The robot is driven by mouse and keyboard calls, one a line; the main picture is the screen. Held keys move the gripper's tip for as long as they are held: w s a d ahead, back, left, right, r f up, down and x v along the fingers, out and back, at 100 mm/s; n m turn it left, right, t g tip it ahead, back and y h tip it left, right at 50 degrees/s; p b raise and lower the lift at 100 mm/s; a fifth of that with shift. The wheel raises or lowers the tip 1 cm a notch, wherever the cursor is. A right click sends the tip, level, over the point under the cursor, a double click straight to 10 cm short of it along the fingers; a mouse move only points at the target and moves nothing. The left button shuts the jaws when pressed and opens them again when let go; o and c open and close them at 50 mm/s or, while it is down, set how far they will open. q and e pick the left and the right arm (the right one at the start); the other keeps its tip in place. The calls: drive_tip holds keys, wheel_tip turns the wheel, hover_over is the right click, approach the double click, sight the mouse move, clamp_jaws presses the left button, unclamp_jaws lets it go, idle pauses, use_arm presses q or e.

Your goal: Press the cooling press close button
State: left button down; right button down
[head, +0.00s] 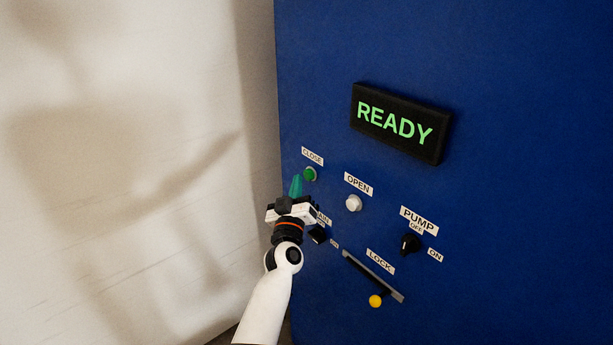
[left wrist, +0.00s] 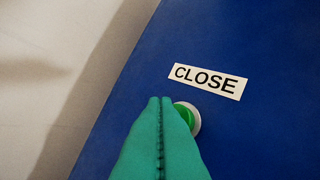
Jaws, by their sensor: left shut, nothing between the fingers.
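The green close button (head: 310,174) sits on the blue panel (head: 480,60) under a white CLOSE label (head: 312,156). My left gripper (head: 296,184) has its green fingers shut with nothing between them. Its tips are just below and left of the button in the head view. In the left wrist view the shut fingers (left wrist: 160,102) partly cover the green button (left wrist: 187,115) and its pale ring, below the CLOSE label (left wrist: 208,81). I cannot tell whether the tips touch the button. My right gripper is not in view.
A white OPEN button (head: 354,203) is right of the close button. A black PUMP knob (head: 411,243), a LOCK slider with a yellow knob (head: 375,301) and another dark knob (head: 318,235) are lower. The READY display (head: 399,123) sticks out above. A pale wall (head: 120,60) is left.

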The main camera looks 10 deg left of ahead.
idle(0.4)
use_arm(q)
drive_tip(key=shift+w+d, duration=0.25)
drive_tip(key=shift+w, duration=0.1)
